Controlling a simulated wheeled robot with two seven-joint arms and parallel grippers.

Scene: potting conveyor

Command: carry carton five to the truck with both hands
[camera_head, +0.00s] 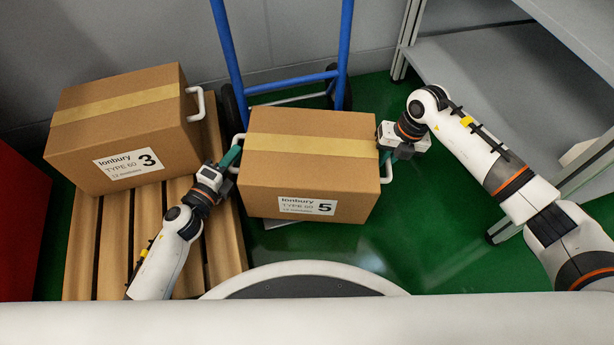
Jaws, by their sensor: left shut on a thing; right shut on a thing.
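Carton five (308,168) is a brown box with a tan tape strip and a white label reading 5. It is in the middle of the head view, between my two grippers. My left gripper (231,158) is shut on the white handle at its left side. My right gripper (386,155) is shut on the handle (388,172) at its right side. The blue hand truck (235,70) stands upright just behind the carton. The carton hides the truck's lower part, so I cannot tell whether the carton touches it.
Carton three (125,130) sits on a wooden pallet (85,250) at the left. A grey shelf unit (480,60) stands at the right. A red object (25,225) is at the far left edge. Green floor (420,255) is clear at right of the carton.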

